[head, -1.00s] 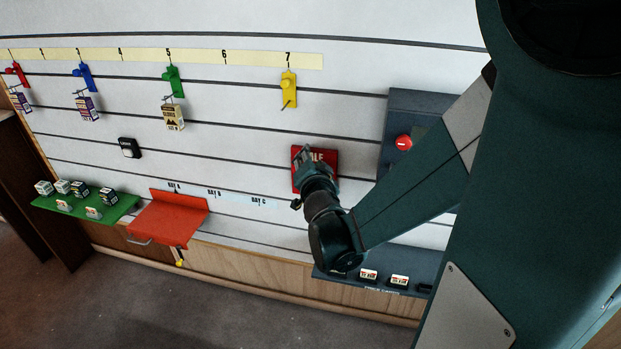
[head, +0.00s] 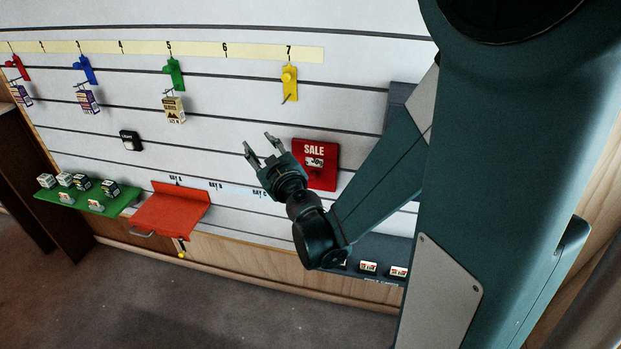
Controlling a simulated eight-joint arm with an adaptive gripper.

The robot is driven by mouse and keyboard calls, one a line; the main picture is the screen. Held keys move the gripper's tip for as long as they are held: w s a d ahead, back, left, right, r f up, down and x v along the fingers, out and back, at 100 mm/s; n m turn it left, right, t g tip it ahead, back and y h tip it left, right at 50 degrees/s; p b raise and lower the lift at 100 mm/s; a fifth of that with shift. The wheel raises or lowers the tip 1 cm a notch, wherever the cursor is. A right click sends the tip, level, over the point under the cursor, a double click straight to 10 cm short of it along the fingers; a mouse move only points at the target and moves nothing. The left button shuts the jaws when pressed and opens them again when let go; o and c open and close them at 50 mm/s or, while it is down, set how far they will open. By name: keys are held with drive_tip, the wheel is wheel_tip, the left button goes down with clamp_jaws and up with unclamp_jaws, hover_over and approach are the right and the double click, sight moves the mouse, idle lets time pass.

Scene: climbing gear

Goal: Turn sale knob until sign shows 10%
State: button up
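The red sale sign (head: 327,177) hangs on the slatted wall right of centre. It has the word SALE at the top and a small white window (head: 315,162) below it. The figure in the window is too small to read for certain. A dark spot low on the sign may be the knob, but I cannot make it out clearly. My gripper (head: 258,147) is open and empty, its two fingers spread. It is left of the sign in the picture and apart from it. My wrist covers the sign's lower left edge.
A yellow hook (head: 290,84) is above the sign. Green (head: 173,74), blue (head: 86,70) and red hooks hang further left, with boxes below them. A red shelf (head: 172,212) and a green shelf (head: 128,200) with small boxes are lower left. A dark panel is behind my arm.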

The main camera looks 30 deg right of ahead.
drive_tip(key=a+f+n+g+y, duration=0.1)
drive_tip(key=a+f+n+y, duration=0.15)
drive_tip(key=a+n, duration=0.3)
drive_tip(key=n+g+h+p, duration=0.3)
drive_tip(key=n+g+h, duration=0.7)
drive_tip(key=n, duration=1.2)
approach(311, 178)
wheel_tip(311, 178, down, 3)
drive_tip(key=shift+d+r+m+t+h, duration=0.2)
drive_tip(key=shift+m+t+h, duration=0.05)
drive_tip(key=shift+t+h, duration=0.75)
drive_tip(key=shift+b+x, duration=0.75)
drive_tip(key=shift+x, duration=3.1)
